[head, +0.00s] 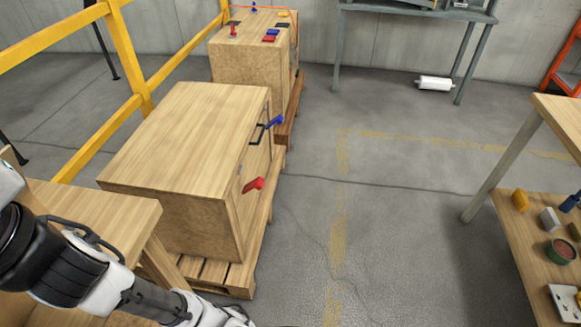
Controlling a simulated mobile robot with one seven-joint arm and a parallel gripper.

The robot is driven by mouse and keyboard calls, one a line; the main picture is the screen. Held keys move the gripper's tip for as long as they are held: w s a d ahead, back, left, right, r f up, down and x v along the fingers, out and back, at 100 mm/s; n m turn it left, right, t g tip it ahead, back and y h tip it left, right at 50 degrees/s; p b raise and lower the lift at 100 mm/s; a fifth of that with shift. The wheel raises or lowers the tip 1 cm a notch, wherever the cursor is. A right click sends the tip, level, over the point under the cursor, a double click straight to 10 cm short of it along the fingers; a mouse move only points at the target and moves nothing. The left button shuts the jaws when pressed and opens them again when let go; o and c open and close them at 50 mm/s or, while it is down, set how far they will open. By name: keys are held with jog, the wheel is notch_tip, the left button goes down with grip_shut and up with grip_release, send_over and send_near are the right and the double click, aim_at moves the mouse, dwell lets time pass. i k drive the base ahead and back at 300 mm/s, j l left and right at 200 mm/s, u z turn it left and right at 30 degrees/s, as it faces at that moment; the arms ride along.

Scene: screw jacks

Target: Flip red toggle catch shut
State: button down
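The red toggle catch (254,185) is on the right-hand face of the near wooden crate (185,135), toward its near end. Its red lever sticks out from that face, and the face is seen at a steep angle. A small grey metal part (239,171) shows on the face near it. My arm comes in from the lower left. My gripper (238,318) is at the bottom edge, in front of the crate's pallet, below and apart from the red catch. Its fingers are cut off by the frame, so whether it is open cannot be seen.
A blue lever (274,122) and a black handle (257,134) sit farther along the same face. The crate stands on a pallet (235,280). A second crate (240,62) stands behind. A yellow railing (125,45) runs left. Floor (390,230) right of the crate is clear.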

aim_at(258, 183)
jog(key=i+j+z, duration=0.1)
jog(key=i+z, duration=0.3)
jog(key=i, duration=0.15)
jog(key=i+j+z, duration=0.35)
jog(key=i, duration=0.2)
jog(key=i+l, duration=0.05)
jog(key=l, duration=0.05)
